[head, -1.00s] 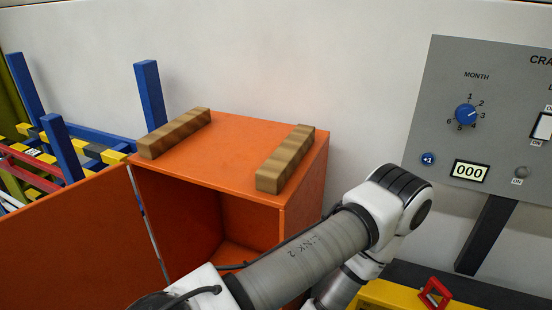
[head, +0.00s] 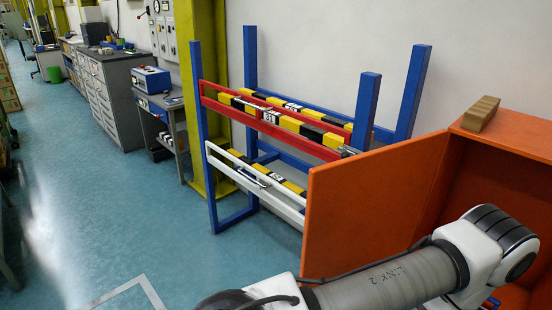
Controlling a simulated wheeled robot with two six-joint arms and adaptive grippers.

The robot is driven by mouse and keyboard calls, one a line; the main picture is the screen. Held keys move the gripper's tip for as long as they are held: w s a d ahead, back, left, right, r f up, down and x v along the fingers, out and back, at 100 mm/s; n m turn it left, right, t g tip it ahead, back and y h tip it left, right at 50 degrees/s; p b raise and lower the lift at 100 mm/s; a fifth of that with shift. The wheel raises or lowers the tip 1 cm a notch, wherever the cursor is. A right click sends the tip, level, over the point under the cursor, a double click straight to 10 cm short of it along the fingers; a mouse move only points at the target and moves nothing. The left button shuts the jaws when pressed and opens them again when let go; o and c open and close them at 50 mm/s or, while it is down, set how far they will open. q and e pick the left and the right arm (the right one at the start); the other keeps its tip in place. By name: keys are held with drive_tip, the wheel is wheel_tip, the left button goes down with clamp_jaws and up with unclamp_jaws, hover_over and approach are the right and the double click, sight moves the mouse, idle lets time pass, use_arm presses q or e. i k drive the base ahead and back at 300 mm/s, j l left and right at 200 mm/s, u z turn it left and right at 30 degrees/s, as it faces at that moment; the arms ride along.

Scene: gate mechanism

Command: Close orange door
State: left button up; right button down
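The orange door (head: 365,205) stands wide open, swung out to the left of the orange cabinet (head: 510,128). The cabinet's interior shows at the right, partly hidden behind my arm. A wooden block (head: 481,114) lies on top of the cabinet. An arm of mine crosses in front of the door's lower part and the cabinet opening. Neither gripper shows in the head view, and I cannot tell whether anything touches the door.
A blue frame with red and white gates (head: 270,127) and yellow-black bars stands behind the door. A yellow column (head: 205,100) is left of it. A small table with a blue box (head: 151,79) and grey cabinets (head: 110,95) stand farther back.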

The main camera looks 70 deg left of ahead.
sight(365, 209)
drive_tip(key=k+j, duration=0.95)
drive_tip(key=j, duration=0.25)
